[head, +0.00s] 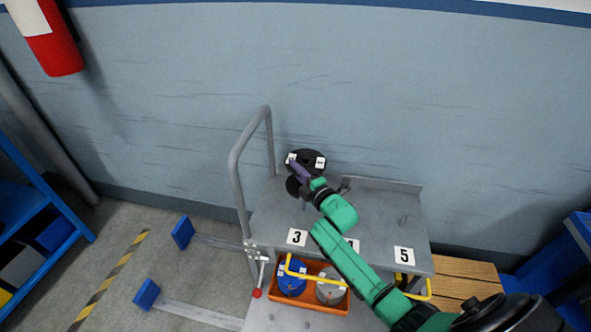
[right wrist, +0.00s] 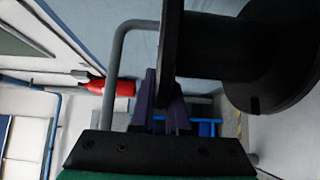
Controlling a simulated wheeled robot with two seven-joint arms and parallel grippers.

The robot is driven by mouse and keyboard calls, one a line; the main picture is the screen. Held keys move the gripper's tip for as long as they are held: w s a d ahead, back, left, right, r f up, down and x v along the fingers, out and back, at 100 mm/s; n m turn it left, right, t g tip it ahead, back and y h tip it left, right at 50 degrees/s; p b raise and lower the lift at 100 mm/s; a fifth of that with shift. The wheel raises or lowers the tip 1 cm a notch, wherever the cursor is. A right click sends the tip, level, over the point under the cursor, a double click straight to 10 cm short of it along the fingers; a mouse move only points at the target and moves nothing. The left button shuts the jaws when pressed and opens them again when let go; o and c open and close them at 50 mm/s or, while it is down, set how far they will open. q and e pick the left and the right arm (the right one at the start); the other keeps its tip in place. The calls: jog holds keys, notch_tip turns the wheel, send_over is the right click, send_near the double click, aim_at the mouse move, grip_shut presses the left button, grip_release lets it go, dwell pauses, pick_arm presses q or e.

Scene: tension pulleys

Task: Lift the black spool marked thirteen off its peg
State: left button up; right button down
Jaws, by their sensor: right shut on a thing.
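A black spool (head: 308,157) with small white labels is over the left rear part of the grey cart's top; its number is too small to read. My right gripper (head: 297,168) is shut on the rim of the spool's upper flange. In the right wrist view, the gripper's purple fingers (right wrist: 160,108) pinch the edge of one flange, and the hub and other flange of the spool (right wrist: 265,60) show at the right. A short peg (head: 304,204) seems to stand just below the spool. I cannot tell how high the spool is. My left gripper is out of view.
A grey handle rail (head: 236,180) rises at left. An orange crate (head: 318,306) with spools sits on the lower shelf.

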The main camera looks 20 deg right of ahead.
jog(key=shift+r+p, duration=0.3)
jog(key=shift+r, duration=0.3)
notch_tip(320, 180, up, 4)
jog(key=p, duration=0.3)
jog(key=shift+r+p, duration=0.1)
jog(key=shift+p, duration=0.25)
jog(key=shift+s, duration=0.1)
jog(key=s+a+r+n+y, duration=0.1)
jog(key=s+a+r+y, duration=0.1)
jog(key=s, duration=0.5)
jog(key=s+a+r+n+g+y, duration=0.1)
jog(key=s+a+r+y, duration=0.1)
jog(key=s+a, duration=0.2)
jog(key=s+a+r+n+g+y, duration=0.1)
jog(key=s+a+r+n+y, duration=0.1)
jog(key=s, duration=0.9)
jog(key=shift+a+r, duration=0.5)
jog(key=shift+a, duration=0.3)
